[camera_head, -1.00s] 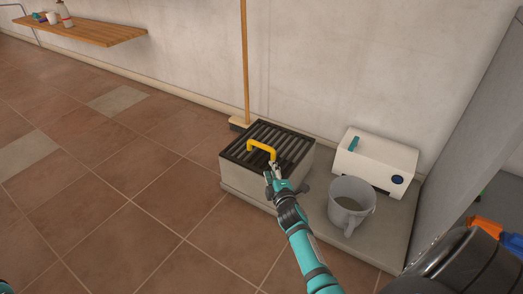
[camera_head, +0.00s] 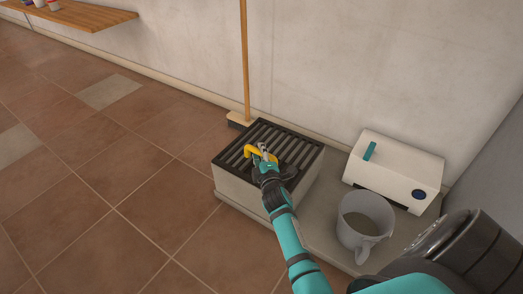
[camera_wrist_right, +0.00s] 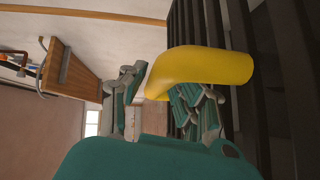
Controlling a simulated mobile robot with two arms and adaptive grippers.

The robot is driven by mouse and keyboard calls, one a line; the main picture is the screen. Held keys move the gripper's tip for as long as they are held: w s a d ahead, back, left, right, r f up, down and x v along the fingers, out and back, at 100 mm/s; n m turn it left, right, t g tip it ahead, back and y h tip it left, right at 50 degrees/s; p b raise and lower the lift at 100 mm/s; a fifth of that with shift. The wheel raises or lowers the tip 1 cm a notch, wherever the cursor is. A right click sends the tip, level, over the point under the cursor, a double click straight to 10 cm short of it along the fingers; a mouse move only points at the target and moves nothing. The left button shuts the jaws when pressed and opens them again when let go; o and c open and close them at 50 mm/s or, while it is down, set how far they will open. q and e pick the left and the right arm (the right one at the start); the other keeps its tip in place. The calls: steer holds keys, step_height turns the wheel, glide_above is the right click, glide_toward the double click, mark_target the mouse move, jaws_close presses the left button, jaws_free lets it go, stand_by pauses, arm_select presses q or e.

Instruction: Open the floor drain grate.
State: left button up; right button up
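The floor drain grate (camera_head: 288,138) is dark and slatted and lies flat on top of a pale box-shaped drain (camera_head: 237,186). Its yellow handle (camera_head: 250,150) stands up from the slats, and my right gripper hides part of it. My right gripper (camera_head: 264,153) is at the handle, above the grate. In the right wrist view, its two fingers (camera_wrist_right: 160,105) are apart, and the yellow handle (camera_wrist_right: 205,70) covers the upper part of one finger. I cannot tell whether they touch the handle. My left gripper is out of view.
A grey bucket (camera_head: 364,222) and a white box (camera_head: 394,170) with a teal handle stand right of the drain. A broom (camera_head: 245,70) leans on the wall behind. A wooden shelf (camera_head: 80,14) is at upper left. The tiled floor at left is clear.

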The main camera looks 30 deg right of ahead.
jaws_close()
steer(key=shift+r, duration=0.1)
stand_by(0.3)
